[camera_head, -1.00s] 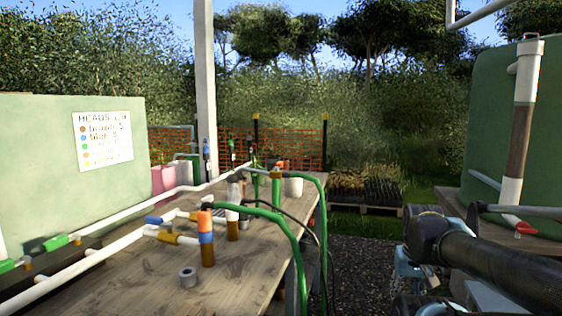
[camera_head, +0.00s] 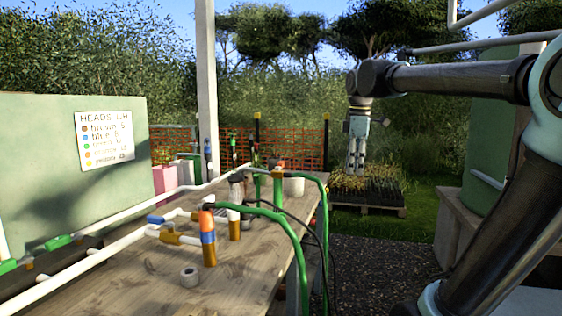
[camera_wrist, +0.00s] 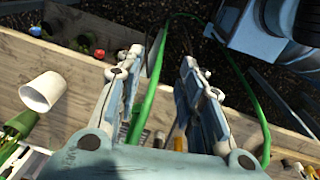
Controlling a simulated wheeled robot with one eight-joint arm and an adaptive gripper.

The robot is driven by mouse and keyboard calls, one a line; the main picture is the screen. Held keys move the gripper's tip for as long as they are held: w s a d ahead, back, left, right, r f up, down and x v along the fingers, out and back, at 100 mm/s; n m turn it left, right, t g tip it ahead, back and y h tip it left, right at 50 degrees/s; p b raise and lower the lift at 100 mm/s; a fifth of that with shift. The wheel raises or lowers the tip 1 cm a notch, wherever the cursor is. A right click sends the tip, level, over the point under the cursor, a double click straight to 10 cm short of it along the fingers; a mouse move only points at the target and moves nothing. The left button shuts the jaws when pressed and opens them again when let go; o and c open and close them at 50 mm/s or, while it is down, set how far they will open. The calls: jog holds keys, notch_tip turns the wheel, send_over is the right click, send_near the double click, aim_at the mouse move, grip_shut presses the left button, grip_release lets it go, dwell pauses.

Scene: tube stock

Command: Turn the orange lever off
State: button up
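I cannot single out the orange lever for certain. In the head view an orange cap (camera_head: 207,222) tops a short brown post with a blue band on the wooden bench. A yellow-orange piece (camera_head: 174,238) lies on the white pipe beside it, and a small orange fitting (camera_head: 278,173) sits on a green upright farther back. My gripper (camera_head: 356,170) hangs pointing down, right of the bench and apart from it. In the wrist view my gripper (camera_wrist: 160,65) has its two fingers spread with nothing held between them.
The bench (camera_head: 235,270) carries white pipes, a grey ring (camera_head: 189,277) and a white cup (camera_head: 294,186). Green hoses (camera_head: 295,240) arch over its right edge. Open gravel (camera_head: 375,258) lies right of the bench.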

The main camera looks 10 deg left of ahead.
jog(key=w+a+r+n, duration=0.4)
jog(key=a+r+n, duration=0.4)
jog(key=a+r, duration=0.3)
notch_tip(320, 180, up, 6)
jog(key=n+g, duration=0.1)
jog(key=n, duration=0.8)
send_over(280, 162)
notch_tip(280, 162, down, 17)
jog(key=shift+w+d+f, duration=0.1)
jog(key=shift+w+f, duration=0.05)
grip_shut()
